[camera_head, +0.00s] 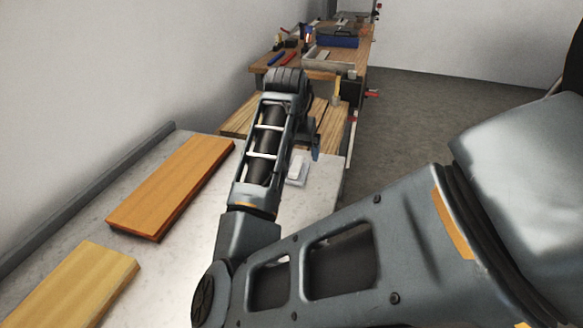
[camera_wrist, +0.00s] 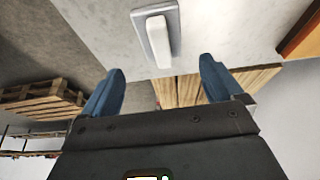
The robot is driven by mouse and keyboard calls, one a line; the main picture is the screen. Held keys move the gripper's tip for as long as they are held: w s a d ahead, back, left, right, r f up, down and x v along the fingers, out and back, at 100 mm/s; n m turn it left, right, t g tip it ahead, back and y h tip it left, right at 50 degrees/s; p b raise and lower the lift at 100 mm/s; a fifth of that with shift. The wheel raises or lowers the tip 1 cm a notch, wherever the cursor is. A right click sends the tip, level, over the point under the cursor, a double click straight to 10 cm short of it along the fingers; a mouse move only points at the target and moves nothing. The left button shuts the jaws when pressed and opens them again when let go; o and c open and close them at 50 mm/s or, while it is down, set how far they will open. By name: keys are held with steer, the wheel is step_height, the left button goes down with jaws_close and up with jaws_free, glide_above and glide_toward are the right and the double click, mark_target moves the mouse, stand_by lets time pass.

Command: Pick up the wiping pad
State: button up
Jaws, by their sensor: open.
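The wiping pad appears to be the small white and grey block (camera_head: 298,169) lying on the pale stone-topped counter (camera_head: 290,215) near its right edge. In the wrist view the pad (camera_wrist: 157,38) is at the top middle, a white raised bar on a grey base. My gripper (camera_wrist: 161,78) is open and empty, its two blue fingers spread wide. The pad lies beyond the fingertips, apart from them and roughly in line with the gap. In the head view my gripper (camera_head: 314,146) is mostly hidden by my arm; one blue finger shows just beyond the pad.
An orange-brown board (camera_head: 172,188) and a paler board (camera_head: 78,287) lie on the counter at left. A slatted wooden surface (camera_head: 236,122) adjoins its far end. A cluttered workbench (camera_head: 345,57) stands behind. Grey floor (camera_head: 430,115) is open at right; pallets (camera_wrist: 40,100) show in the wrist view.

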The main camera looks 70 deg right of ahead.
mark_target(297, 161)
steer(key=shift+w+d+p+x, duration=0.1)
steer(key=shift+p+x, duration=0.15)
steer(key=shift+x, duration=1.55)
steer(key=shift+w+d+p+x, duration=0.15)
steer(key=shift+p+x, duration=0.1)
steer(key=shift+x, duration=1.5)
steer(key=shift+r, duration=0.1)
steer(key=shift+c, duration=0.4)
steer(key=c, duration=1.1)
